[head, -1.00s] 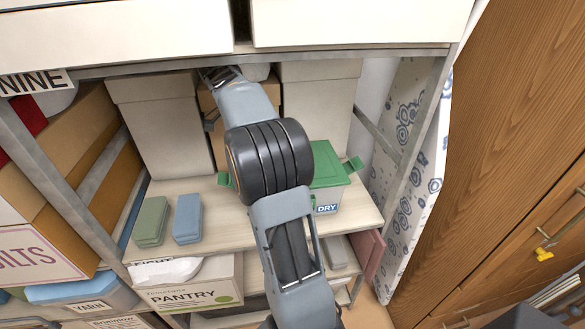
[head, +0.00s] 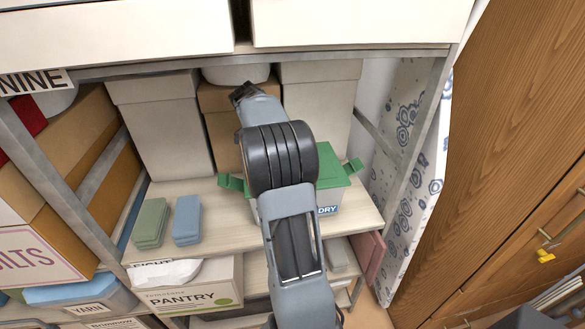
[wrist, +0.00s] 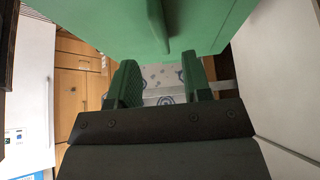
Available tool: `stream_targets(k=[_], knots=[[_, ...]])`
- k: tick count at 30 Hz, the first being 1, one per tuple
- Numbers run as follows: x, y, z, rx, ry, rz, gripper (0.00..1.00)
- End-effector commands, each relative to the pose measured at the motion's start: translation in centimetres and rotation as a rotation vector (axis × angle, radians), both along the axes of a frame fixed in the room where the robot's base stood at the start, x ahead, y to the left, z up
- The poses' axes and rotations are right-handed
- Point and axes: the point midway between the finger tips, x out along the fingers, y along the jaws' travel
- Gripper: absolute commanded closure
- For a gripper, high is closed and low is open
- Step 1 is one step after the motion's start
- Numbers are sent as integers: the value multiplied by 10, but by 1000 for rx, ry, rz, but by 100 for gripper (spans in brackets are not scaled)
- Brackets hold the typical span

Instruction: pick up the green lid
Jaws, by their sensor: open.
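The green lid (head: 335,168) sits on a pale box labelled "DRY" on the shelf. My arm hides its middle in the head view, and green tabs stick out at both sides. In the wrist view the lid (wrist: 215,22) fills the top, close by, with a raised ridge (wrist: 157,25) along it. My gripper (wrist: 161,72) is open there, its two dark green fingers apart with nothing seen between them. The ridge lies above the gap between the fingers in the picture. My gripper's fingers cannot be made out in the head view.
A green block (head: 151,222) and a blue block (head: 187,219) lie on the shelf left of the lid. Tall pale boxes (head: 160,130) and a brown box (head: 219,120) stand behind. A metal post (head: 420,130) bounds the right, and an upper shelf edge (head: 330,55) hangs above.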

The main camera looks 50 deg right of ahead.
Motion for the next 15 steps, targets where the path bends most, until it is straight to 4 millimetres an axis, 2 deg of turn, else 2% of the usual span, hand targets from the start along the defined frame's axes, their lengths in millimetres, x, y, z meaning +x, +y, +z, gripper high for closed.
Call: stream_targets(k=[9,15], knots=[[-12,-18,-33,2,2,-1,55],[-14,-20,-40,1,1,0,55]])
